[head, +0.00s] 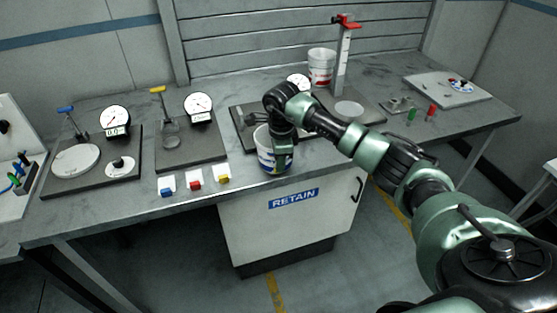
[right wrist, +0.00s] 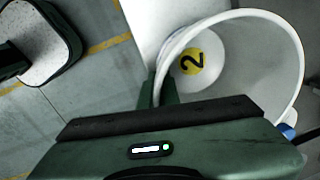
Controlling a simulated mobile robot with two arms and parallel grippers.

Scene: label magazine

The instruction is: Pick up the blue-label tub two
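The blue-label tub (head: 264,147) is a white open tub with a blue band low on its side. It is near the bench's front edge in the head view. My right gripper (head: 283,152) is at its near right side. In the right wrist view, the tub (right wrist: 262,28) shows its open mouth and a yellow disc marked 2 (right wrist: 194,62) inside. The fingers of my right gripper (right wrist: 158,90) are close together with the tub's wall between them. I cannot tell whether the tub touches the bench. My left gripper is out of view.
A red-label tub (head: 321,67) stands at the back beside a post with a red top (head: 344,50). Dial gauges on dark plates stand left. Blue, red and yellow blocks (head: 195,184) line the front edge. A white RETAIN cabinet (head: 290,225) is below the bench.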

